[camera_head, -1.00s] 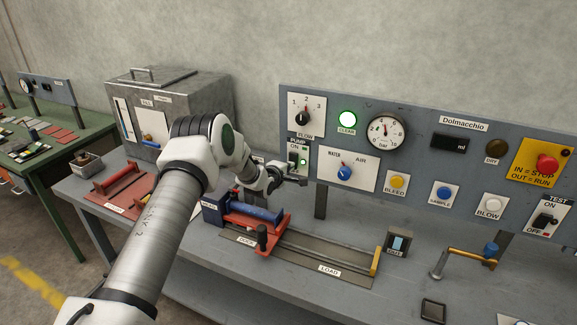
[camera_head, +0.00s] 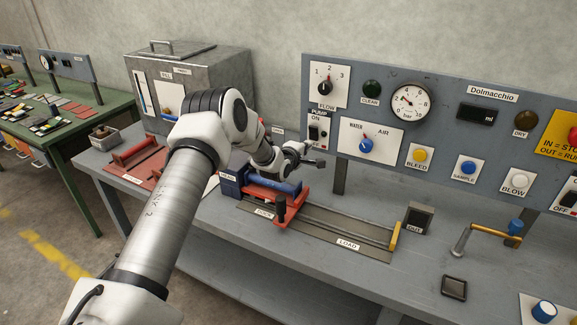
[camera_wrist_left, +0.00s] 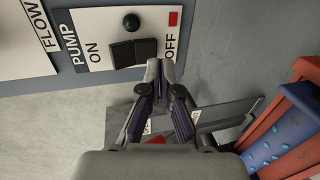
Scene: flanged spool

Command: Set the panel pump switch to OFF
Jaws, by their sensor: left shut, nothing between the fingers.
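The pump switch (camera_head: 315,132) is a black rocker on a white plate marked PUMP, at the left end of the grey panel. In the left wrist view the rocker (camera_wrist_left: 133,53) lies between the printed ON and the OFF with its red mark. The small green lamp (camera_wrist_left: 131,21) beside it is dark. I cannot tell for sure which half of the rocker is pressed in. My left gripper (camera_head: 321,163) is just below the switch plate, shut and empty. Its fingertips (camera_wrist_left: 160,70) appear close to the rocker's OFF end. My right gripper is out of view.
The flow knob (camera_head: 325,88) is above the switch, and the water/air knob (camera_head: 366,146) is to its right. The clean lamp (camera_head: 371,89) is dark. A red and blue fixture (camera_head: 272,185) sits on the bench below my left gripper.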

